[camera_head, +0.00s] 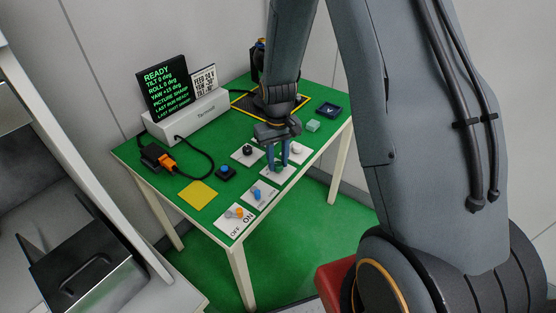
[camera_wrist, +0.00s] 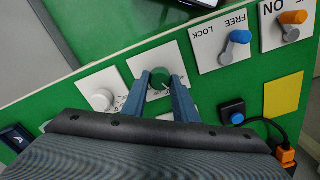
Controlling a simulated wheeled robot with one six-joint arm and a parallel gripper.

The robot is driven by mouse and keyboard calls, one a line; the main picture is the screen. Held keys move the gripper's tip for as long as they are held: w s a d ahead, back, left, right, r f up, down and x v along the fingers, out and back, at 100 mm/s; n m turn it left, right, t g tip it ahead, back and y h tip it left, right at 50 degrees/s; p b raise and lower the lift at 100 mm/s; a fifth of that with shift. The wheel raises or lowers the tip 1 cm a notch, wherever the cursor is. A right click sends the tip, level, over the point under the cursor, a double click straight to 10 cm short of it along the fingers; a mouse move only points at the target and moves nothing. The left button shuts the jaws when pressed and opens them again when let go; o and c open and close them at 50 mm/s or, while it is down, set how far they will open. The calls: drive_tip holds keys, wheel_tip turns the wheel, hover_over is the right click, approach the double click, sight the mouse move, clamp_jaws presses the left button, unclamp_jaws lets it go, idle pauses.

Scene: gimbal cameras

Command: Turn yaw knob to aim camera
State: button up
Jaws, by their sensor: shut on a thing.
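My gripper (camera_head: 279,157) reaches down onto the green table. In the wrist view, its two blue fingers (camera_wrist: 159,88) stand either side of a green knob (camera_wrist: 160,75) on a white plate and hold it. In the head view, the green knob (camera_head: 278,168) shows between the fingertips. The plate's label is too small and partly covered to read. The screen (camera_head: 166,88) reads READY, tilt 0 deg, roll 0 deg, yaw +15 deg, picture sharp. A placard (camera_head: 203,81) beside it has small print, hard to read. The camera device (camera_head: 257,62) is mostly hidden behind my arm.
A white knob (camera_head: 296,149) and a black knob (camera_head: 247,150) are near my fingers. A blue FREE/LOCK lever (camera_head: 257,192) and an orange ON/OFF lever (camera_head: 238,213) lie along the front edge. A blue button (camera_head: 226,171) and a yellow square (camera_head: 197,195) lie to the left.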

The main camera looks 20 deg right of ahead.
sight(277, 163)
drive_tip(key=n, duration=0.6)
drive_tip(key=shift+w+a+r, duration=0.1)
drive_tip(key=shift+w, duration=0.05)
drive_tip(key=shift+n, duration=0.4)
drive_tip(key=o, duration=1.1)
drive_tip(key=shift+c, duration=0.2)
drive_tip(key=shift+r+b, duration=0.7)
drive_tip(key=shift+r, duration=3.15)
